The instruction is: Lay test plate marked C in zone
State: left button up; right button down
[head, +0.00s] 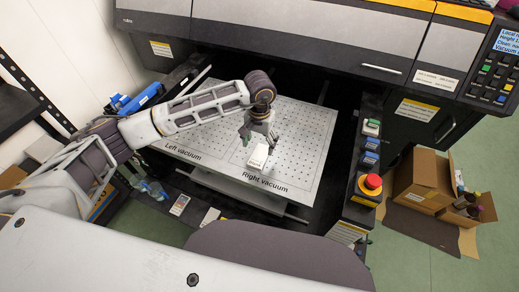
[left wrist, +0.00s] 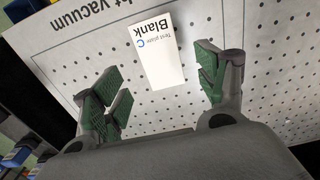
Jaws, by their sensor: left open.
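The test plate (head: 258,157) is a small white piece that appears to lie on the perforated vacuum bed (head: 305,135), in the part marked "Right vacuum". In the left wrist view the plate (left wrist: 157,55) reads "Test plate C" with a blue C and the word "Blank". My left gripper (head: 259,137) is just behind the plate in the head view, above the bed. In the left wrist view its green-padded fingers (left wrist: 161,72) are spread wide, one on each side of the plate and apart from it. A thin outline is printed on the bed there. My right gripper is out of view.
A large printer body (head: 300,35) overhangs the back of the bed. A red emergency button (head: 372,182) and several switches stand right of the bed. Open cardboard boxes (head: 420,180) with bottles sit on the floor at right. The bed's right side is clear.

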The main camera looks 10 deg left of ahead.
aim_at(260, 155)
pick_arm(q)
notch_tip(260, 155, up, 6)
jog(key=b, duration=0.1)
jog(key=shift+r, duration=0.15)
dwell(0.6)
